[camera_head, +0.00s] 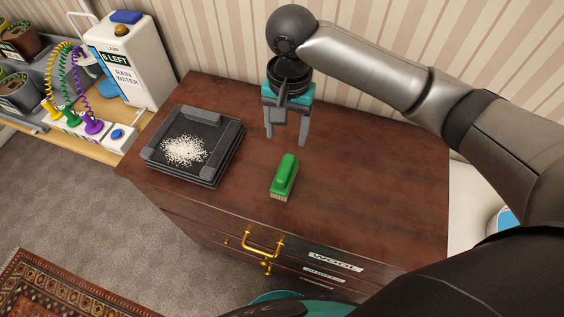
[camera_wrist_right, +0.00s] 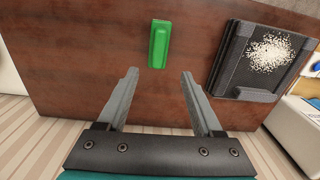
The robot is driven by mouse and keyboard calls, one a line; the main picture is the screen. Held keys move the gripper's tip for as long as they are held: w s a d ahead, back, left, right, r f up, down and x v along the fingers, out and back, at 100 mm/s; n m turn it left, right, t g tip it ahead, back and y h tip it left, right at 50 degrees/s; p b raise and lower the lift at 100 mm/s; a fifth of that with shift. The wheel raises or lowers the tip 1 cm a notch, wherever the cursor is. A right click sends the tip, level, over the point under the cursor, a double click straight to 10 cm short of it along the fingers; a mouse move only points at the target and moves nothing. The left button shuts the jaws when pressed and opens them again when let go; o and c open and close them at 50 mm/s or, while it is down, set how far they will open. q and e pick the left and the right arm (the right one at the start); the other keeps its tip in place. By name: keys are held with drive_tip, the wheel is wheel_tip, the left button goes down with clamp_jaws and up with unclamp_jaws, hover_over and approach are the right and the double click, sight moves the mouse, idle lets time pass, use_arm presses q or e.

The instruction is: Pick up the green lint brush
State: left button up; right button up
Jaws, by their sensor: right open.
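The green lint brush (camera_head: 285,175) lies on top of the brown wooden chest of drawers, near its front edge, with its pale bristles facing down. It also shows in the right wrist view (camera_wrist_right: 159,44), beyond the fingertips and between their lines. My right gripper (camera_head: 286,142) is open and empty, above the chest and behind the brush, apart from it. Its two fingers (camera_wrist_right: 158,75) show spread in the right wrist view. My left gripper is not in either view.
A dark tray-like stack (camera_head: 178,177) with white grains on it stands left of the brush on the chest (camera_head: 370,185). Brass handles (camera_head: 262,245) stick out from the drawer front. A white water container (camera_head: 125,62) stands at the left. The chest top right of the brush is clear.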

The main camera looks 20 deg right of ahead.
drive_tip(key=b, duration=0.2)
hover_over(285, 167)
drive_tip(key=f, duration=0.8)
drive_tip(key=shift+d+f, duration=0.25)
drive_tip(key=shift+d, duration=0.05)
drive_tip(key=shift+a+f+b, duration=0.15)
drive_tip(key=shift+f+b, duration=0.05)
drive_tip(key=shift+f, duration=1.35)
drive_tip(key=shift+a+f+b, duration=0.15)
drive_tip(key=shift+f, duration=1.35)
clamp_jaws()
